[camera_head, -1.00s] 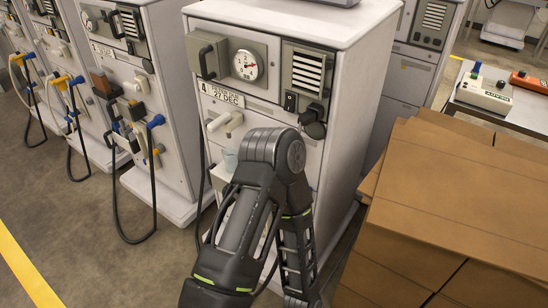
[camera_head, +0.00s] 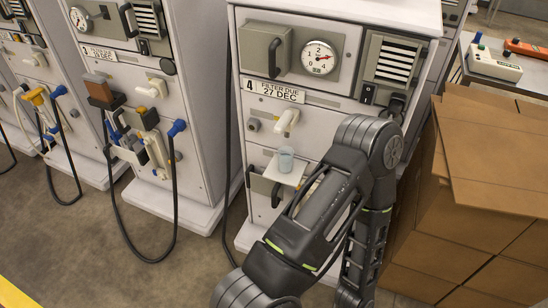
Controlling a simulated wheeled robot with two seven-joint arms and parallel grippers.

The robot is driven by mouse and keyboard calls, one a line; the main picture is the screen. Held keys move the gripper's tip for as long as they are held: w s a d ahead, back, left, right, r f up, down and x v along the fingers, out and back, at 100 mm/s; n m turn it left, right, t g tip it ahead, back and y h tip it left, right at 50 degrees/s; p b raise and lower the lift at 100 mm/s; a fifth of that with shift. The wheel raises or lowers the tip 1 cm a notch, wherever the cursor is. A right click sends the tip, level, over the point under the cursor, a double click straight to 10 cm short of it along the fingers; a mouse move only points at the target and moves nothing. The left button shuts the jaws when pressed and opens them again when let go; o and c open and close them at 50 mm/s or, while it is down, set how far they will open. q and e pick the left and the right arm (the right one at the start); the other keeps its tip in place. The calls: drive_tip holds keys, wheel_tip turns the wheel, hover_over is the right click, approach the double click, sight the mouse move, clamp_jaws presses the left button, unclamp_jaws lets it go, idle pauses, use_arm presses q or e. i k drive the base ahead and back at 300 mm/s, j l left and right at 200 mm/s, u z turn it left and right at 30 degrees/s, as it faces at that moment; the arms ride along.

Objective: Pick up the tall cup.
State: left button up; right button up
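A translucent pale blue cup (camera_head: 286,160) stands upright on a small white shelf (camera_head: 270,174) that juts from the front of the machine marked 4. It is the only cup I can make out. One of my arms rises from the bottom of the view, bends at its elbow right of the cup and runs back down out of the picture. That arm is apart from the cup in the picture. Neither of my grippers shows, so I cannot see their fingers.
Machine 4 (camera_head: 330,110) has a dial, a white tap (camera_head: 286,122) above the cup and a dark handle below the shelf. Machine 3 (camera_head: 112,69) with hanging hoses stands left. Stacked cardboard boxes (camera_head: 485,150) fill the right. Floor is clear at lower left.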

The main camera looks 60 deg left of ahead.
sight(285, 153)
drive_tip(key=k+j, duration=0.8)
drive_tip(key=i+j+z, duration=0.05)
drive_tip(key=j, duration=0.05)
